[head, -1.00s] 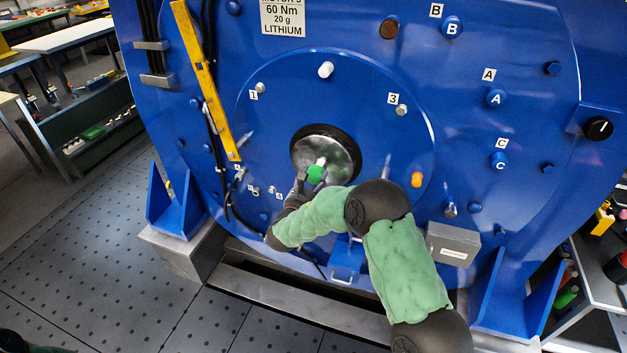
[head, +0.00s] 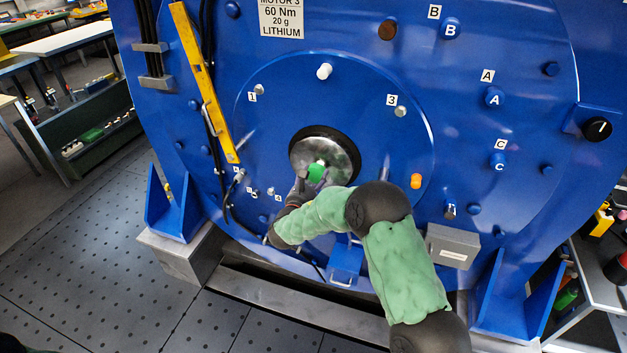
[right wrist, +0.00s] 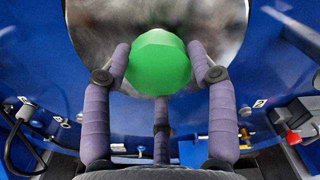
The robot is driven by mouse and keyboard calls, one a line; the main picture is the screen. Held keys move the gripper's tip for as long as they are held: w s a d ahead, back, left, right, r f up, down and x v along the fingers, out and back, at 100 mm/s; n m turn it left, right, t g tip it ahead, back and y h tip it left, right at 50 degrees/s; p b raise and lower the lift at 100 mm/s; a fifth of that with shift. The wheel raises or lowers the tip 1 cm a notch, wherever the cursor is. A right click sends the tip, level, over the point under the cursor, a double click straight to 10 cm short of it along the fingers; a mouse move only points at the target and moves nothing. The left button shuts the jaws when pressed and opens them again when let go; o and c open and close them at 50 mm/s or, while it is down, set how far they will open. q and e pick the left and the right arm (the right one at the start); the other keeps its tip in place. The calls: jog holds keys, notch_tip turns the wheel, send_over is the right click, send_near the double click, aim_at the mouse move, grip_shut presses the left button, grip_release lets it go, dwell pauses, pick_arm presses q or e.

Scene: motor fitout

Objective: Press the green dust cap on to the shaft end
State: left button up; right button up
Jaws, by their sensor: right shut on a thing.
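The green dust cap (head: 316,173) is at the metal hub (head: 341,158) in the middle of the blue motor face. In the right wrist view the cap (right wrist: 159,63) is held between the fingertips of my right gripper (right wrist: 160,66), with the blurred metal hub (right wrist: 100,20) behind it. My right gripper (head: 309,180) is shut on the cap in the head view. The shaft end is hidden behind the cap, so I cannot tell how far the cap sits on it. My left gripper is not in view.
The blue motor (head: 340,90) fills the middle, with labelled bolts and an orange plug (head: 416,181) around the hub. A yellow level (head: 205,85) hangs on its left side. A grey box (head: 453,247) and a blue bracket (head: 346,260) stick out below.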

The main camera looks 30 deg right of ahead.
jog(key=shift+w+d, duration=0.45)
jog(key=shift+d, duration=0.1)
jog(key=o, duration=0.9)
jog(key=v, duration=1.2)
jog(key=shift+w, duration=0.1)
jog(key=shift+f, duration=0.15)
